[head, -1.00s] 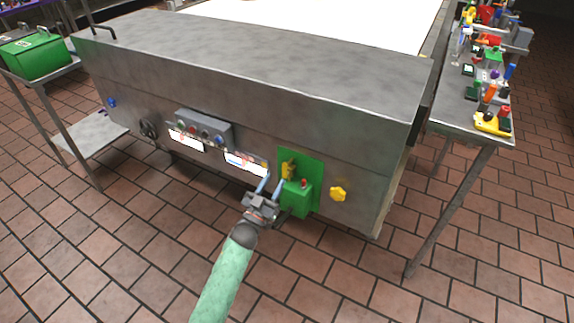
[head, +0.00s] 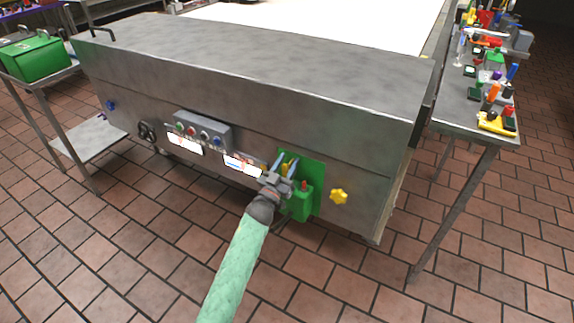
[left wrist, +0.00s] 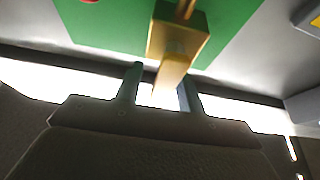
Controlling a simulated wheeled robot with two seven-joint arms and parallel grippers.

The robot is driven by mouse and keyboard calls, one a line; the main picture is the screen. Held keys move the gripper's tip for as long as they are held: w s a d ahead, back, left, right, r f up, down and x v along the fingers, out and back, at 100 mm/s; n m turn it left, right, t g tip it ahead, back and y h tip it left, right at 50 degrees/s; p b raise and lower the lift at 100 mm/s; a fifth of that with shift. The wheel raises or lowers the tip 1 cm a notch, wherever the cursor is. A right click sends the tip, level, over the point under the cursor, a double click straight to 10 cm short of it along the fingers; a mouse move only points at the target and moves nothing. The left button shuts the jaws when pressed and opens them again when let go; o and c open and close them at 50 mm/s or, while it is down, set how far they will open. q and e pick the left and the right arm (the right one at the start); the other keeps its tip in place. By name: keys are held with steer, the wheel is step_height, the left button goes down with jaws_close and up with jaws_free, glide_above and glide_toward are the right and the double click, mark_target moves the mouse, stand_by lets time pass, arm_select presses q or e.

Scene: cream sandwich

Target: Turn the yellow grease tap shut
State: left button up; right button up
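A yellow tap (head: 284,170) with a lever-like handle is mounted on a green panel (head: 316,170) on the front of the steel machine. In the left wrist view the yellow tap (left wrist: 175,44) points down toward my gripper. My left gripper (head: 287,163) is at the tap, its two fingers apart. In the left wrist view the gripper (left wrist: 160,90) has the handle's tip between its fingers, closer to the right one. A gap shows at the left finger, and contact on the right cannot be told. My right gripper is not in view.
A green box with a red button (head: 303,200) sits beside the tap. A yellow star knob (head: 338,197) is to its right. A grey control box (head: 203,131) and a black handwheel (head: 147,131) are to the left. A cluttered side table (head: 462,113) stands at right.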

arm_select(q)
jaws_close()
